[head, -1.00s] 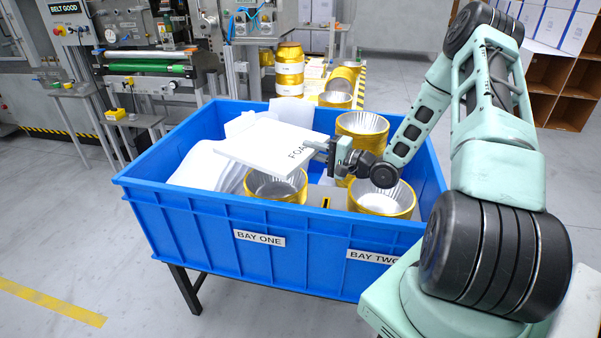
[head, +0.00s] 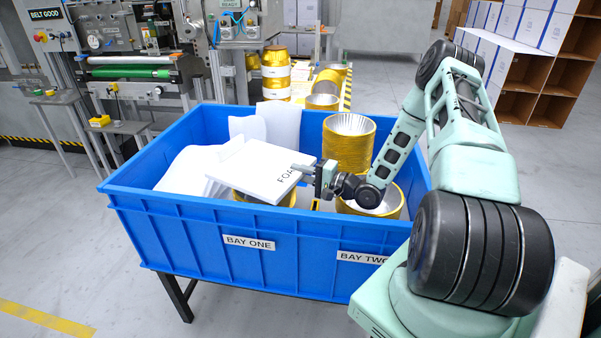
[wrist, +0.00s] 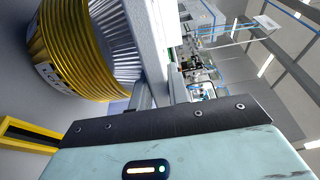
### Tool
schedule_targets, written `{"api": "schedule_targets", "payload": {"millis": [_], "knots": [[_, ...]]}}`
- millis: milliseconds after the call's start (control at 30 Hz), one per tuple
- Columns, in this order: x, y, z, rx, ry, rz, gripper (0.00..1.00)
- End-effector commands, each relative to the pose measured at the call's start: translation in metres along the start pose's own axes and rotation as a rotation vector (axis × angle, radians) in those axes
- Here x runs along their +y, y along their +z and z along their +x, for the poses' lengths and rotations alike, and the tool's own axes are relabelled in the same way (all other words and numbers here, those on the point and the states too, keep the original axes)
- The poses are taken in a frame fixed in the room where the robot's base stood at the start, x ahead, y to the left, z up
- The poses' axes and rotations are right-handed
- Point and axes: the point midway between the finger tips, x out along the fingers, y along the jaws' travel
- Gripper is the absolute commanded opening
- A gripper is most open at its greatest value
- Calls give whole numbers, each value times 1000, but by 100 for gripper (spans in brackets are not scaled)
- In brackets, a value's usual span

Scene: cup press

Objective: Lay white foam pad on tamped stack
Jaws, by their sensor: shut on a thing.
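The white foam pad (head: 250,168), with black lettering, lies nearly flat over the front-left gold cup stack (head: 262,198) in bay one of the blue crate. It hides most of that stack's open top. My gripper (head: 306,172) is shut on the pad's right edge. In the wrist view the pad (wrist: 151,40) is a pale band beside the silver fluted mouth of the gold stack (wrist: 85,50). The pad is very close to the rim; I cannot tell whether it touches all round.
The blue crate (head: 195,225) has high walls around the stacks. A tall gold stack (head: 349,150) and a front-right stack (head: 385,203) stand at right. White foam sheets (head: 187,170) fill the left side. A yellow-edged divider (wrist: 25,135) shows below the stack in the wrist view.

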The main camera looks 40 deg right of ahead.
Motion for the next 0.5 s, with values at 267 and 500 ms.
{"api": "schedule_targets", "payload": {"millis": [267, 500], "knots": [[1, 0, 0, 0, 0, 0, 39], [-9, 0, 0, 0, 0, -1, 39]]}}
